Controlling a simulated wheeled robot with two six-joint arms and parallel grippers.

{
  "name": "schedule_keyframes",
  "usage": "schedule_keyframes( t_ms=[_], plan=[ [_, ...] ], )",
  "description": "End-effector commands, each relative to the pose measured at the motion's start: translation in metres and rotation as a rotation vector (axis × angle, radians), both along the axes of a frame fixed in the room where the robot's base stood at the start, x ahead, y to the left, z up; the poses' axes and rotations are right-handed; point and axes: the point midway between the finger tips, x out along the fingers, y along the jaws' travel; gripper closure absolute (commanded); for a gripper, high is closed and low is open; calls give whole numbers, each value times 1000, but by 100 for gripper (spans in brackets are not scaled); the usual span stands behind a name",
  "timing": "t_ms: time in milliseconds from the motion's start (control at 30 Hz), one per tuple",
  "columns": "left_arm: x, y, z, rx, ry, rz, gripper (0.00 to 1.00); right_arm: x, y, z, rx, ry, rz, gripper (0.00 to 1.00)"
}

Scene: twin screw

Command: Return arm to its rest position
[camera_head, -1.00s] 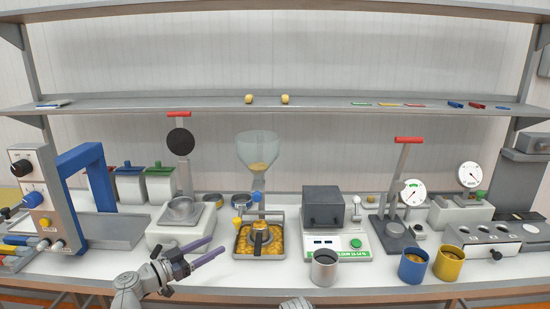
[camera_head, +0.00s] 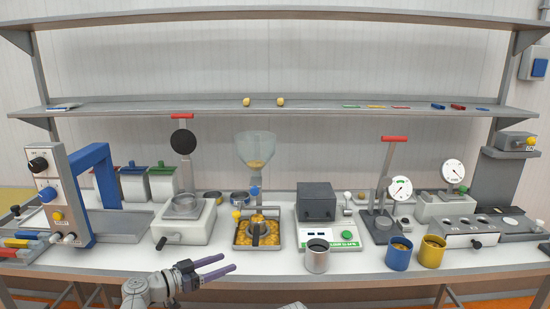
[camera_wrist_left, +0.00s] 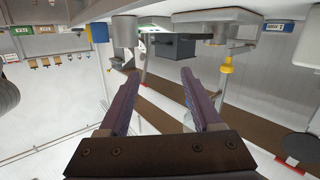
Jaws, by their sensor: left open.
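My left gripper (camera_head: 229,262) has two purple fingers that are apart, with nothing between them. In the head view it is at the bottom, left of centre, over the table's front edge and pointing right. The left wrist view also shows its open fingers (camera_wrist_left: 160,74), with the bench seen tilted beyond them. The grey left arm (camera_head: 150,288) comes in from the bottom. A small grey rounded part shows at the bottom centre; I cannot tell what it is. My right gripper is not in view.
The white bench (camera_head: 275,262) holds a blue-framed machine (camera_head: 93,190), a tray of orange pieces (camera_head: 241,243), a scale (camera_head: 340,236) and three mugs, silver (camera_head: 317,261), blue (camera_head: 398,258) and yellow (camera_head: 432,255). A shelf (camera_head: 320,107) runs above. The floor in front looks clear.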

Motion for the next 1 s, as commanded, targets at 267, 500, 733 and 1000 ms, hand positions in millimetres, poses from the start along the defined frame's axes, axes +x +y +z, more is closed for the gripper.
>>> schedule_keyframes(
  t_ms=[267, 500, 733, 1000],
  plan=[
    [-30, -58, -33, 95, 246, -113, 35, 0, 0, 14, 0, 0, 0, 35],
    [-87, -112, -81, 304, 616, -175, 35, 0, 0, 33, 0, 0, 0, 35],
    [-163, -122, -120, 678, 1023, 10, 35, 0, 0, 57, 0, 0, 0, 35],
    [-199, -97, -119, 939, 1161, 355, 35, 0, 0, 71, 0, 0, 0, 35]
  ],
)
